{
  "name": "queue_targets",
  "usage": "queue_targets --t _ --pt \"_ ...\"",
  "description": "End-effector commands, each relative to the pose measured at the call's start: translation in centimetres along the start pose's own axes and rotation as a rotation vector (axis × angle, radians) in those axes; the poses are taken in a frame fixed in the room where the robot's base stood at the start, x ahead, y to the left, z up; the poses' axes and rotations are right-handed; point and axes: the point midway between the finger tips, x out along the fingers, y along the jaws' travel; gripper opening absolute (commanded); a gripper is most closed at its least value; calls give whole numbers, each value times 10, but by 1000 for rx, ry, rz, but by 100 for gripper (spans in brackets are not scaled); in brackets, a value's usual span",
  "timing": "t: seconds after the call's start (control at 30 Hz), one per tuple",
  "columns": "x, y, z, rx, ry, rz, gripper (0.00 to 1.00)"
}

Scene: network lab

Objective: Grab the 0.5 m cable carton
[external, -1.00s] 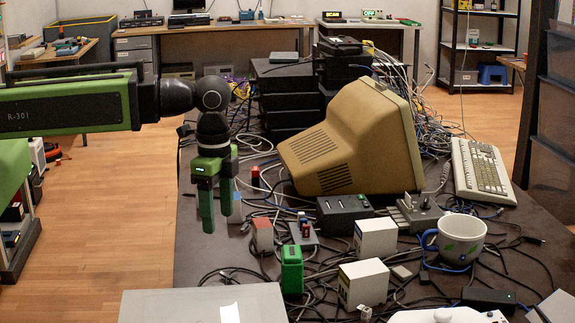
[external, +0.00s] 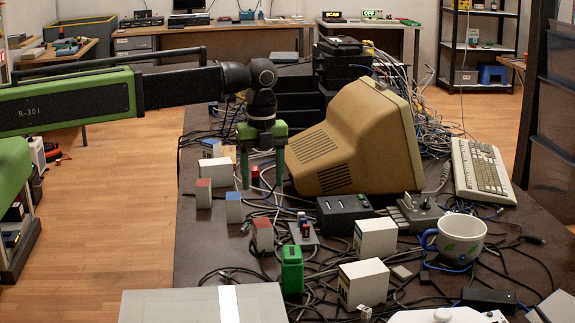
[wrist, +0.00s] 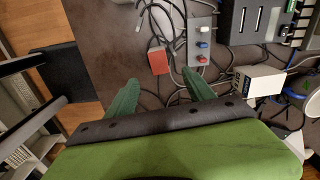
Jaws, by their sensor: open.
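Several small pale cartons stand on the dark table, and their labels are too small to read, so I cannot tell which is the 0.5 m one. A red-topped carton (external: 262,236) is nearest below my gripper (external: 262,190); its red top (wrist: 158,61) shows just beyond and between the fingertips in the wrist view (wrist: 157,82). Another red-topped carton (external: 204,194) and a blue-topped carton (external: 234,208) stand to its left. Larger white cartons (external: 374,239) (external: 362,285) stand to the right. My gripper is open, pointing down, with nothing between its fingers.
A beige monitor (external: 350,140) stands close to the right of my gripper. A switch panel (wrist: 202,42) is beside the red-topped carton. A green box (external: 291,270), a mug (external: 458,238) and loose cables crowd the table. A grey case (external: 160,305) lies in front.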

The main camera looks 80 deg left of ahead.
Motion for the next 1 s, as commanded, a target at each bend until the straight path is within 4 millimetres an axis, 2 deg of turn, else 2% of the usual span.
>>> queue_targets --t 0.03,0.4,0.5,0.73,1.0 --pt "21 0 0 0 0 0 62" --pt "96 0 0 0 0 0 62" --pt "106 0 -1 0 0 0 62" --pt "108 1 -1 0 0 0 62" --pt "152 3 -2 0 0 0 62"
